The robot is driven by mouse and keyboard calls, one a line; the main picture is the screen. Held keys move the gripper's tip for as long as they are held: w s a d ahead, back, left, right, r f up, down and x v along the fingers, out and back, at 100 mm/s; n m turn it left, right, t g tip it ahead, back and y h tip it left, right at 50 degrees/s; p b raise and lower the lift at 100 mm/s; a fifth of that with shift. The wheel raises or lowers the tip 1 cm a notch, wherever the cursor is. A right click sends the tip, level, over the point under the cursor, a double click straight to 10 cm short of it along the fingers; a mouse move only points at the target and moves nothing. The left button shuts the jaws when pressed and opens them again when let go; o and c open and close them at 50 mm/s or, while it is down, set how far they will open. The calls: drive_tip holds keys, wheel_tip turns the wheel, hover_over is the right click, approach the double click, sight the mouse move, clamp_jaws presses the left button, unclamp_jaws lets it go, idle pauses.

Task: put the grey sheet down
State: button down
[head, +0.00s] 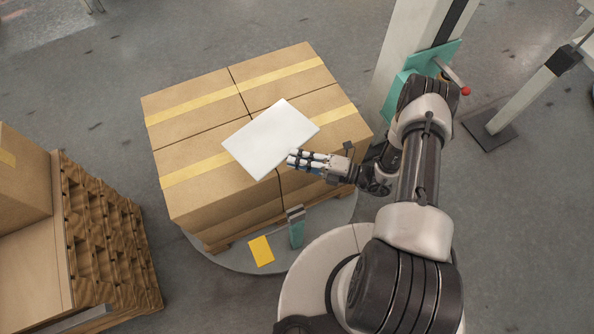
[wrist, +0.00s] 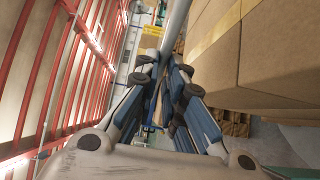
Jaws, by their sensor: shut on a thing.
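The grey sheet (head: 268,136) looks pale, nearly white, in the head view, over the top of the stacked cardboard boxes. My gripper (head: 294,159) reaches in from the right and is shut on the sheet's near right edge. In the wrist view the sheet (wrist: 177,28) shows nearly edge-on as a thin grey strip running up from between my fingertips (wrist: 166,62). A gap shows there between the sheet and the boxes, so it seems held above them. How high is hard to tell.
The taped cardboard boxes (head: 195,105) stand on a pallet on a round grey plate (head: 345,210). A yellow card (head: 261,251) and a small teal post (head: 296,232) are at its front. A pale column (head: 405,50) stands behind my arm. Stacked wooden pallets (head: 105,235) are at left.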

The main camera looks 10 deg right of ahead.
wheel_tip(320, 180, down, 10)
drive_tip(key=s+g+b, duration=0.1)
drive_tip(key=b, duration=0.3)
drive_tip(key=shift+s+a+n+y, duration=0.3)
drive_tip(key=shift+n, duration=0.1)
drive_tip(key=shift+f, duration=0.3)
drive_tip(key=c, duration=1.6)
unclamp_jaws()
drive_tip(key=shift+d, duration=0.1)
drive_tip(key=v, duration=1.2)
